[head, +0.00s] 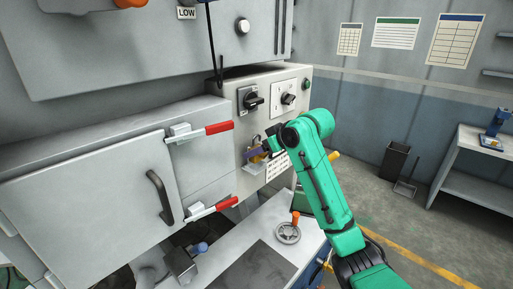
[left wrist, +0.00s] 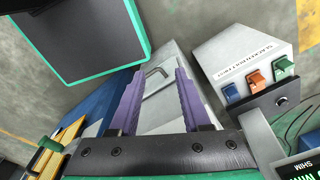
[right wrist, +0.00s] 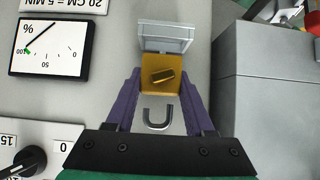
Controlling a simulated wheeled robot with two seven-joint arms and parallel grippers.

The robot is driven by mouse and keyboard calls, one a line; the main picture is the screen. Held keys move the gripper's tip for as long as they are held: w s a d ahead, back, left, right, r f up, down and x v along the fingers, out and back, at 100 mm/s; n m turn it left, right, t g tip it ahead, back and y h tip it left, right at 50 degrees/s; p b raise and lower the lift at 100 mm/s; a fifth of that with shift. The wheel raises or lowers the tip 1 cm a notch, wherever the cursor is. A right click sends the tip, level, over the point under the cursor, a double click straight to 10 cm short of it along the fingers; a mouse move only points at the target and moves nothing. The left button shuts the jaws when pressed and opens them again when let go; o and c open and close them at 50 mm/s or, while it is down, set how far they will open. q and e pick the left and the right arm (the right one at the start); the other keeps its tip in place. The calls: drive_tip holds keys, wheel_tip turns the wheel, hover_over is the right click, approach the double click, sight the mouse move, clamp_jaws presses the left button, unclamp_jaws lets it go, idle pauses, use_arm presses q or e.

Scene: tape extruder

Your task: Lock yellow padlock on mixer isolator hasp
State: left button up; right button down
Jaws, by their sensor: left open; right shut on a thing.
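In the right wrist view, the yellow padlock (right wrist: 149,88) sits between the purple fingers of my right gripper (right wrist: 162,88), which is shut on it. A small brass piece lies across its face. Its grey U-shaped shackle (right wrist: 158,124) points toward my palm; one leg seems to end short of the body. In the head view, my right gripper (head: 258,153) is at the control panel (head: 244,128), below two rotary switches (head: 252,100). I cannot tell which fitting is the hasp. In the left wrist view, my left gripper (left wrist: 158,92) is open and empty.
A pale bracket (right wrist: 166,38) stands beyond the padlock. Red-handled latches (head: 217,128) and a cabinet door (head: 95,195) are left of the panel.

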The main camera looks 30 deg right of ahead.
drive_tip(key=shift+a, duration=0.1)
idle(0.3)
drive_tip(key=shift+p, duration=0.4)
idle(0.4)
drive_tip(key=shift+p, duration=0.3)
idle(0.4)
drive_tip(key=shift+s+f+b, duration=0.1)
drive_tip(key=shift+f+b, duration=0.4)
drive_tip(key=shift+f, duration=0.8)
